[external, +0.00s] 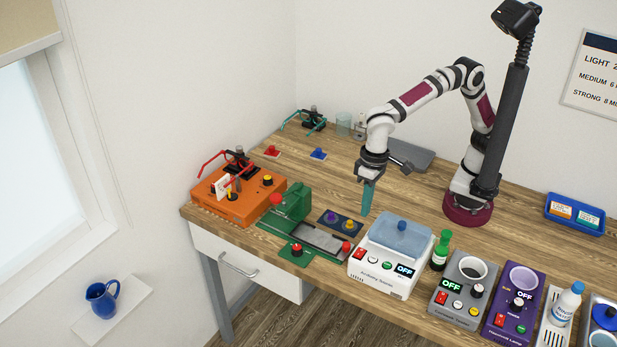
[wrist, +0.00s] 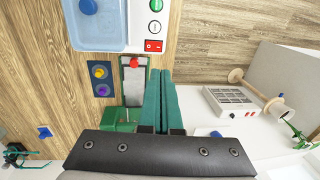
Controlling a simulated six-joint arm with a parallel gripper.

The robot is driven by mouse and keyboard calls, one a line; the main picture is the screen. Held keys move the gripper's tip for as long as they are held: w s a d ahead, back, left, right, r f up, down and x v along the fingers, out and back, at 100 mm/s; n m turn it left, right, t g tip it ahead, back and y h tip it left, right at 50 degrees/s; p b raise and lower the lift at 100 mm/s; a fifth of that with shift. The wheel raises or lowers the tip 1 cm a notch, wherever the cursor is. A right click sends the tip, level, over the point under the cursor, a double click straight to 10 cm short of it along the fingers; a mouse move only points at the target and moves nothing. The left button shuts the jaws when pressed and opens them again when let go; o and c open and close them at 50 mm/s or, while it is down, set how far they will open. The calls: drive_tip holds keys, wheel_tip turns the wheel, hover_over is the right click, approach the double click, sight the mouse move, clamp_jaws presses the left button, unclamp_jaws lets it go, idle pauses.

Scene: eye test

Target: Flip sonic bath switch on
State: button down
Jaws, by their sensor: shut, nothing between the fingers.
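The sonic bath (external: 378,279) is a white box with a pale blue lid (external: 402,236) and a blue knob, at the table's front edge in the external view. Its front panel has a red rocker switch (external: 360,253), a white button, a green button and a display reading OFF. In the wrist view the bath (wrist: 134,42) is at the top, with the red switch (wrist: 153,45) at its lower right corner. My gripper (external: 366,213) has teal fingers, shut and empty, pointing down left of and behind the bath. In the wrist view the fingertips (wrist: 160,72) appear below the switch, apart from it.
A green device (external: 290,205) with red knobs and a dark plate (external: 340,222) with two knobs stand left of the bath. A green bottle (external: 440,250) and a grey device (external: 460,290) stand to its right. An orange box (external: 237,203) is far left. Bare table lies behind the bath.

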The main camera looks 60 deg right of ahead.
sight(358, 255)
drive_tip(key=f, duration=0.4)
drive_tip(key=a+f, duration=0.1)
drive_tip(key=f, duration=0.8)
drive_tip(key=shift+a+f, duration=0.2)
drive_tip(key=shift+a, duration=0.15)
drive_tip(key=shift+f, duration=0.2)
drive_tip(key=shift+d+r, duration=0.2)
drive_tip(key=shift+d, duration=0.55)
wheel_tip(358, 255, up, 14)
drive_tip(key=d, duration=0.1)
drive_tip(key=shift+d, duration=0.35)
